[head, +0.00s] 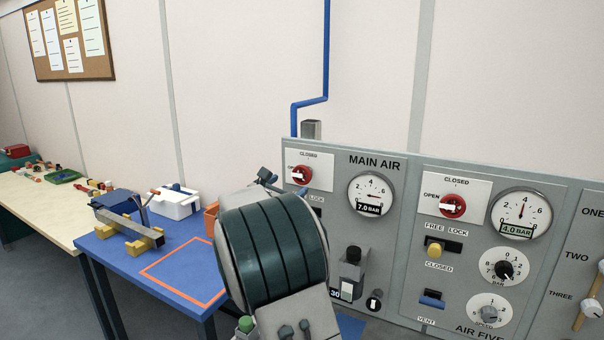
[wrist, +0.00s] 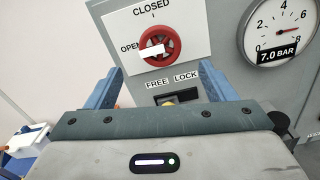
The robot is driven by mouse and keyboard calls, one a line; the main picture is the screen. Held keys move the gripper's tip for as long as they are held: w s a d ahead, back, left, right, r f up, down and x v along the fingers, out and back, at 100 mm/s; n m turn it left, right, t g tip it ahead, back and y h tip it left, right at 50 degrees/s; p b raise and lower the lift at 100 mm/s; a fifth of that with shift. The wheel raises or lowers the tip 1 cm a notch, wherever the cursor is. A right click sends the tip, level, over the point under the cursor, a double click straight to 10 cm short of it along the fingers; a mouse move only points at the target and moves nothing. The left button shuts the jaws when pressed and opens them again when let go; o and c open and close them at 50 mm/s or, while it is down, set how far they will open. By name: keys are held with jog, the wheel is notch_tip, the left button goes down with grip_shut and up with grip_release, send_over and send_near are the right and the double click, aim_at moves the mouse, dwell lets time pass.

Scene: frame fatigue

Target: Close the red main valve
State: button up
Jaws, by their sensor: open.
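The red main valve (head: 300,175) is a round red knob on a white plate at the upper left of the grey panel, under the MAIN AIR side. It also shows in the wrist view (wrist: 166,38), with its white pointer bar turned left toward OPEN; CLOSED is marked above it. My gripper (wrist: 160,67) is open and empty, facing the panel, with one blue finger below left of the knob and the other below right. The knob appears between and beyond the fingertips; I see no contact. In the head view my arm hides most of the gripper.
The main gauge (head: 371,195) reads 7.0 BAR. A second red valve (head: 452,206) sits on the AIR FIVE panel, also pointing to OPEN. A yellow lock slider (wrist: 169,101) is partly hidden below the main valve. A blue table (head: 127,267) with parts stands left.

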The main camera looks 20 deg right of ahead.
aim_at(300, 178)
jog(key=p+x, duration=0.2)
jog(key=x, duration=0.7)
jog(key=shift+w+d+p, duration=0.15)
jog(key=shift+d+p, duration=0.05)
jog(key=shift+p, duration=0.2)
jog(key=c, duration=1)
